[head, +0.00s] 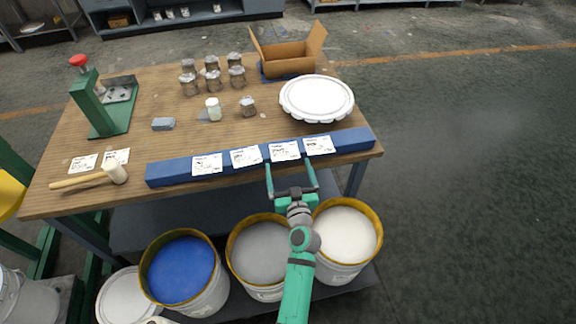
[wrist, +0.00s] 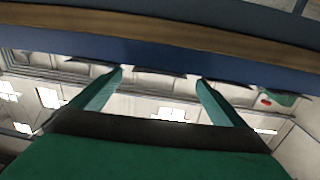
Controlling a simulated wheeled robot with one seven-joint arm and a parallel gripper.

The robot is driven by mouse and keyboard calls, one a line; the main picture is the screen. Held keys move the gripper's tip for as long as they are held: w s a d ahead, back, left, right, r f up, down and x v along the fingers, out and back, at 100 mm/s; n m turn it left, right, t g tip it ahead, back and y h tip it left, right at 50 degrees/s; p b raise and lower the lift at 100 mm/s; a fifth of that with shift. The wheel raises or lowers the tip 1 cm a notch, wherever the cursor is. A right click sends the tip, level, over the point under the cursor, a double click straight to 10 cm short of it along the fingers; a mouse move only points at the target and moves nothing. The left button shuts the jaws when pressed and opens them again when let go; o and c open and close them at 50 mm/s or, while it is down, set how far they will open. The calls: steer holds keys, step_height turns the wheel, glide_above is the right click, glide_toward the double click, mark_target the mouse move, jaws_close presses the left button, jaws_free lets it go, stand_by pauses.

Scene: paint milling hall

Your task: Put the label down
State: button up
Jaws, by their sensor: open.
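Four white printed labels lie in a row along the long blue bar (head: 160,174) at the table's front: a left one (head: 207,164), a second (head: 246,157), a third (head: 285,150) and a right one (head: 319,145). Two more labels, one (head: 83,163) and another (head: 117,156), lie on the table at the left. My gripper (head: 289,164) is open, its fingers pointing at the bar's front side just below the third label. In the wrist view my gripper (wrist: 160,77) has its fingers apart below the blue band; thin dark flaps there are unclear. I see nothing held.
A mallet (head: 90,179) and green press (head: 105,105) are at the left of the table (head: 140,135). Several jars, a lidded white tub (head: 316,98) and an open carton (head: 288,64) stand behind the bar. Paint buckets, blue (head: 182,270), grey and white, stand below in front.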

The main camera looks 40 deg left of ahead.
steer(key=v, duration=0.9)
steer(key=shift+s+a, duration=0.3)
steer(key=shift+s, duration=0.05)
steer(key=shift+r, duration=0.1)
steer(key=s+d+f+m+t+h, duration=0.1)
steer(key=s+d+f+m+h, duration=0.25)
steer(key=s+d, duration=0.55)
steer(key=s+d+f+m+t+h, duration=0.25)
steer(key=s+d+f+h, duration=0.2)
steer(key=d, duration=0.85)
steer(key=s+d+r+m+h, duration=0.1)
steer(key=s+d+r+h, duration=0.1)
steer(key=s+d+r, duration=0.2)
steer(key=s+d+r+m+h, duration=0.2)
steer(key=s+d+r+h, duration=0.1)
steer(key=s, duration=0.8)
steer(key=shift+s+d+r, duration=0.3)
steer(key=shift+d+r, duration=0.15)
steer(key=shift+r, duration=0.5)
steer(key=shift+s+r, duration=0.2)
steer(key=shift+r, duration=0.05)
steer(key=shift+c, duration=1.3)
